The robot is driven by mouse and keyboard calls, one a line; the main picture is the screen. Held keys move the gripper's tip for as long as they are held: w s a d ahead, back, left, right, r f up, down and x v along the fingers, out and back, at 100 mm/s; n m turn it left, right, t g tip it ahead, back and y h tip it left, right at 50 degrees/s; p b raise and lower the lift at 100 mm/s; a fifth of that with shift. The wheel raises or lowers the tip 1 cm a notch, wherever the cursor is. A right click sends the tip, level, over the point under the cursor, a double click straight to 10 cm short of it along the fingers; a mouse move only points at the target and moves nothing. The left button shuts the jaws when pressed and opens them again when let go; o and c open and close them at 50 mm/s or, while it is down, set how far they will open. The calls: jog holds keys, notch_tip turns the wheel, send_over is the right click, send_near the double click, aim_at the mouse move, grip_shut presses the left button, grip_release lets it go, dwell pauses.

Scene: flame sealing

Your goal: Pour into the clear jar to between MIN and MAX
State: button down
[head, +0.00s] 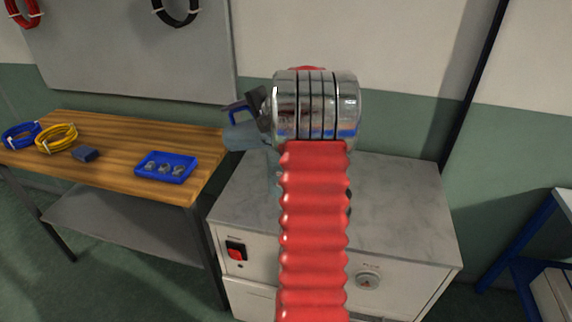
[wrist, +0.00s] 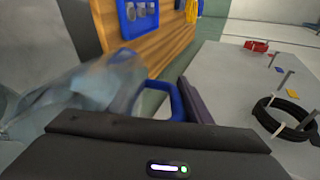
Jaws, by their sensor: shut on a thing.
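My gripper (head: 252,108) is shut on the blue handle of a clear jug (head: 243,137). The jug is held above the left back part of the grey bench top and looks tipped over. In the wrist view, the jug's see-through, blurred body (wrist: 75,98) fills the left side. Its blue handle (wrist: 177,101) is at the dark finger (wrist: 196,102). The liquid level in the jug cannot be made out. My red arm covers the middle of the bench top. A faint glassy edge shows beside it, but I cannot tell whether it is the clear jar. No MIN or MAX marks are visible.
The grey bench top (head: 400,205) is bare to the right of my arm. Its cabinet has a red switch (head: 236,250) and a round knob (head: 368,281). A wooden table (head: 110,150) at left holds a blue tray (head: 166,168) and cable coils (head: 56,138).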

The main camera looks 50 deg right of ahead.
jog(key=shift+s+r+p, duration=0.15)
jog(key=shift+r+p, duration=0.25)
jog(key=shift+p, duration=0.3)
dwell(0.6)
jog(key=shift+s+d+r+t, duration=0.15)
jog(key=shift+s+r+t, duration=0.25)
jog(key=shift+r+t, duration=0.35)
dwell(1.8)
jog(key=shift+s+d+r+t+y, duration=0.15)
jog(key=shift+s+r+t, duration=0.15)
jog(key=shift+s, duration=0.15)
jog(key=shift+s+r+t+y, duration=0.15)
jog(key=shift+s+t, duration=0.1)
jog(key=shift+s, duration=0.2)
dwell(1.3)
jog(key=shift+w+f, duration=0.1)
jog(key=shift+w, duration=0.15)
jog(key=w+f+g, duration=0.3)
jog(key=f, duration=0.1)
jog(key=shift+a+f+g, duration=0.1)
jog(key=shift+a+g, duration=0.25)
jog(key=shift+g, duration=0.05)
jog(key=shift+w+f, duration=0.1)
jog(key=shift+f, duration=0.15)
jog(key=shift+w+f+g+h, duration=0.15)
jog(key=shift+f+g+h, duration=0.25)
jog(key=shift+g, duration=0.2)
